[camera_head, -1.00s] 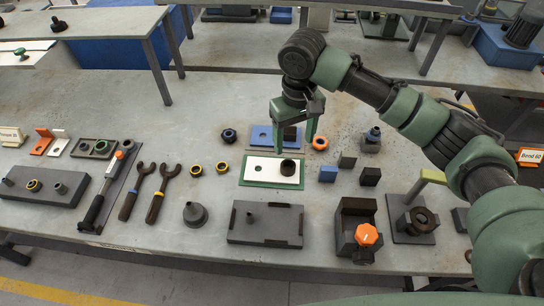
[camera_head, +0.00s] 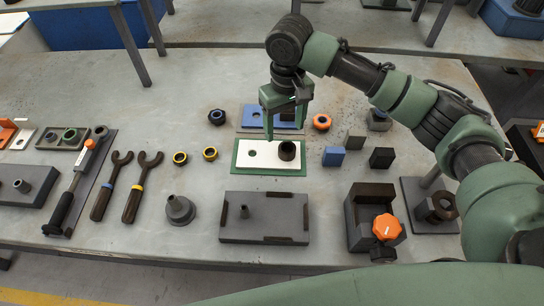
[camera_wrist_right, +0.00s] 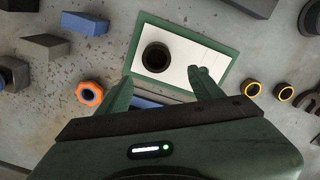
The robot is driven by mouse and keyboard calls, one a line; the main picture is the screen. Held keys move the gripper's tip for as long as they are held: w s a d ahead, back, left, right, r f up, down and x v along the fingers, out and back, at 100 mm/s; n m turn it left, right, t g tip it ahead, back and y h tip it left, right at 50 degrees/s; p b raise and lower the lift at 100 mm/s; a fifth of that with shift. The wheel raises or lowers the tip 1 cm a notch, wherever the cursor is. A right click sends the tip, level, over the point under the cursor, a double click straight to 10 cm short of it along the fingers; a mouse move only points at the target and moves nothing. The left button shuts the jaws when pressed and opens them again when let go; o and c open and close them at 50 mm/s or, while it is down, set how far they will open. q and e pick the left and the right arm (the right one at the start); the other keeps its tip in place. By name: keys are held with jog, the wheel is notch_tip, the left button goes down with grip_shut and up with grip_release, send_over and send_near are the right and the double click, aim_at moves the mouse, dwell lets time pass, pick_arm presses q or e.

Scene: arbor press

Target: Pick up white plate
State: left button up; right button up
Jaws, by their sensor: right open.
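The white plate (camera_head: 230,157) lies flat in a green-edged frame (camera_head: 236,170) on the bench. It has a hole left of centre, and a dark ring (camera_head: 288,151) stands on its right part. The plate also shows in the right wrist view (camera_wrist_right: 188,52), beyond my fingers, with the dark ring (camera_wrist_right: 156,57) on it. My right gripper (camera_head: 286,125) is open and empty, pointing down above the plate's back edge. In the wrist view its fingertips (camera_wrist_right: 162,77) are spread over the plate's near edge. My left gripper is not in view.
A blue plate (camera_head: 252,115) lies just behind the white one. An orange ring (camera_head: 321,122) and a blue block (camera_head: 333,156) are to the right. A grey fixture (camera_head: 265,222) lies in front. A smaller white plate (camera_head: 21,139) is at far left. Bare bench lies behind.

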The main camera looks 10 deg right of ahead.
aim_at(284, 151)
jog(key=shift+s+f, duration=0.1)
jog(key=shift+f, duration=0.35)
jog(key=f, duration=0.1)
jog(key=f+p, duration=0.1)
jog(key=f, duration=0.3)
jog(key=shift+d+f+p, duration=0.2)
jog(key=shift+d+p, duration=0.05)
jog(key=shift+p, duration=0.1)
jog(key=shift+f, duration=0.35)
jog(key=shift+r, duration=0.1)
grip_shut()
